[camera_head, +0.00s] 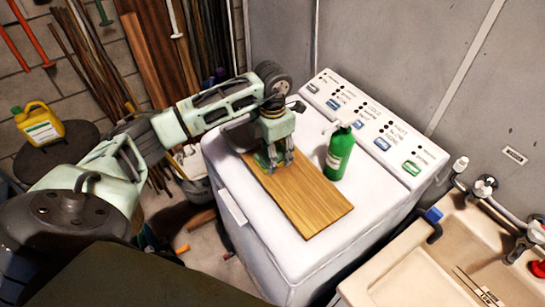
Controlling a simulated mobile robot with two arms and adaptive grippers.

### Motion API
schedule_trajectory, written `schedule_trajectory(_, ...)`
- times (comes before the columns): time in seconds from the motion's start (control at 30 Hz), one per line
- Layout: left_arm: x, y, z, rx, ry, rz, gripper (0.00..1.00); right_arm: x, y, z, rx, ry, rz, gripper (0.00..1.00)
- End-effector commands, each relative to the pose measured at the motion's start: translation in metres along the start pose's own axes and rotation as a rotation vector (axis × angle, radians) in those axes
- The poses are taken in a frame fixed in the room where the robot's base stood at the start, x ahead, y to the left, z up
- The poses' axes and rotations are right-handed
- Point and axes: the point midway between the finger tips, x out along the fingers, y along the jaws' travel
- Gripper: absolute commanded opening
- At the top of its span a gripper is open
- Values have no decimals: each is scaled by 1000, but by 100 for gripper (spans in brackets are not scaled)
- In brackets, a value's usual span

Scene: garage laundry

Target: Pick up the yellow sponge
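I cannot make out a yellow sponge in the head view. My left gripper (275,163) points down over the left end of a wooden board (309,203), which lies on top of the white washing machine (247,213). The fingertips are at or just above the board. Whether they are apart or closed on something small is not clear, and the gripper hides the board just behind it. My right gripper is not in view.
A green bottle (339,153) stands right of my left gripper, beside the board. The washer's control panel (375,128) rises behind. A sink (430,275) is at lower right. A yellow jug (40,126) stands at far left. The board's near right end is clear.

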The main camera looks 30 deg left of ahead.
Motion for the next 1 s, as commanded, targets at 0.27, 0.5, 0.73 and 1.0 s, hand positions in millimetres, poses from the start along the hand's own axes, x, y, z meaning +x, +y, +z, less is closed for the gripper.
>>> schedule_trajectory(0.27, -2, 0, 0, 0, -2, 1, 41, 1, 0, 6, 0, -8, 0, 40)
schedule_trajectory(0.5, -23, 1, 1, 1, -5, 2, 41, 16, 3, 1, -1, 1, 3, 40)
schedule_trajectory(0.73, -57, -34, 4, 8, -6, 1, 41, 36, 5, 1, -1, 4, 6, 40)
schedule_trajectory(1.0, -93, -88, 6, 5, -5, 2, 41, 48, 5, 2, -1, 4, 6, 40)
